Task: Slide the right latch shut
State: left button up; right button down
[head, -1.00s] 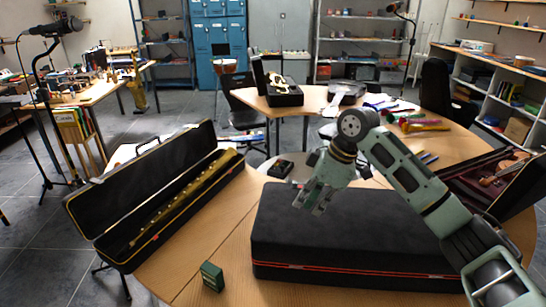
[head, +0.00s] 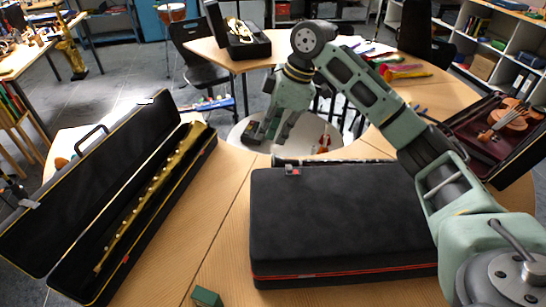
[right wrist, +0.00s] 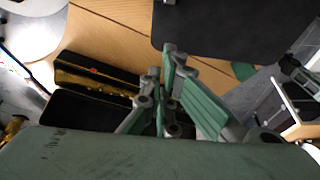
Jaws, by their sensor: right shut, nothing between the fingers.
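A closed black case (head: 340,215) with a red line along its lower edge lies on the wooden table in the head view. A small grey and red latch (head: 293,170) shows at its far edge, near the left corner. I cannot tell whether this latch is slid open or shut. My arm covers the far right part of the case, so any other latch there is hidden. My right gripper (head: 271,136) is shut and empty, beyond the far edge and apart from the latch. It also shows in the right wrist view (right wrist: 174,48), near the case (right wrist: 220,25). My left gripper is out of view.
An open long case (head: 165,225) with a gold instrument lies at the left. A silver tube-like object (head: 335,161) lies behind the closed case. A small green box (head: 206,297) stands at the near edge. An open violin case (head: 480,130) is at the right.

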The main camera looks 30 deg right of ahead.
aim_at(289, 170)
jog(key=p+x, duration=0.2)
jog(key=x, duration=0.8)
jog(key=shift+a+f, duration=0.1)
jog(key=d, duration=0.1)
jog(key=s+d+p, duration=0.1)
jog(key=d, duration=0.1)
jog(key=shift+s+d, duration=0.1)
jog(key=shift+d, duration=0.05)
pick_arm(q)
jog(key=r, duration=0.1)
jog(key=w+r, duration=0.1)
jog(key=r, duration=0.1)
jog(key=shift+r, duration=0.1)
pick_arm(e)
jog(key=shift+s+d, duration=0.15)
jog(key=shift+d, duration=0.1)
